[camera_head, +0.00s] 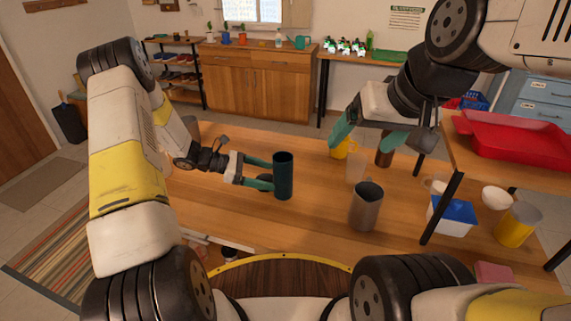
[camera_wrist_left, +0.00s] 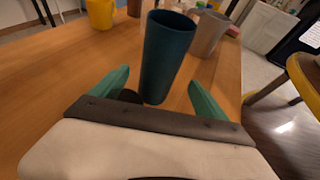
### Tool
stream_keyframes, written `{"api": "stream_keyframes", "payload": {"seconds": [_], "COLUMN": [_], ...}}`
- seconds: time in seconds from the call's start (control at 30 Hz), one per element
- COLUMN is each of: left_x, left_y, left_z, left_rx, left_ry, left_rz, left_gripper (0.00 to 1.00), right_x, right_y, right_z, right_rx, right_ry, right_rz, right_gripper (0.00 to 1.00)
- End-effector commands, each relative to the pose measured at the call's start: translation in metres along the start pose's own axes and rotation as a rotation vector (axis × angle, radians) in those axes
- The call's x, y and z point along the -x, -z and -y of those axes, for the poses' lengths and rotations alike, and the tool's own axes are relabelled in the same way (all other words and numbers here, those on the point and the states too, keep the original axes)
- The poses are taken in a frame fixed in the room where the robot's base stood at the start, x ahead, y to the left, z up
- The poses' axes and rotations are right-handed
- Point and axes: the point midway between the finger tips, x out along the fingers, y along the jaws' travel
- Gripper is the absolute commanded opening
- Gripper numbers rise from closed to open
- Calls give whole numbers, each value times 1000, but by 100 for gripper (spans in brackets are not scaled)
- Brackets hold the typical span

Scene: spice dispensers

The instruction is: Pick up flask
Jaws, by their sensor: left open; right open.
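A tall dark teal cylindrical vessel (camera_head: 283,176), probably the flask, stands upright on the wooden table (camera_head: 225,215). My left gripper (camera_head: 272,174) is open, its two green fingers pointing at the vessel low on its side. In the left wrist view the vessel (camera_wrist_left: 167,55) stands upright between the spread fingers (camera_wrist_left: 155,90), with a gap visible at the right finger. A dark round thing (camera_wrist_left: 129,96) shows beside its base. My right gripper (camera_head: 368,134) is open and empty above the table's far right part.
A grey metal cup (camera_head: 366,207) stands to the right of the vessel. A yellow mug (camera_head: 340,149), a clear glass (camera_head: 356,168) and a brown cup (camera_head: 384,158) stand behind it. A raised shelf with a red tray (camera_head: 515,138) is at right.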

Motion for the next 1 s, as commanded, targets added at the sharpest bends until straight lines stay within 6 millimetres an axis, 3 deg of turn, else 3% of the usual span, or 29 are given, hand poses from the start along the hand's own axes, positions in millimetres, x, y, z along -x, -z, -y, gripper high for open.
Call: {"api": "stream_keyframes", "payload": {"seconds": [0.5, 0.73, 1.0], "left_x": [-62, -64, -64], "left_y": [0, 0, 0], "left_z": [-2, -2, -2], "left_rx": [-3, -4, -4], "left_ry": [4, 2, 2], "left_rz": [-3, -4, -3], "left_gripper": [85, 85, 34], "right_x": [0, 0, 0], "right_y": [0, 0, 0], "right_z": [0, 0, 0], "right_rx": [0, 0, 0], "right_ry": [0, 0, 0], "right_rz": [0, 0, 0], "right_gripper": [85, 85, 85]}}
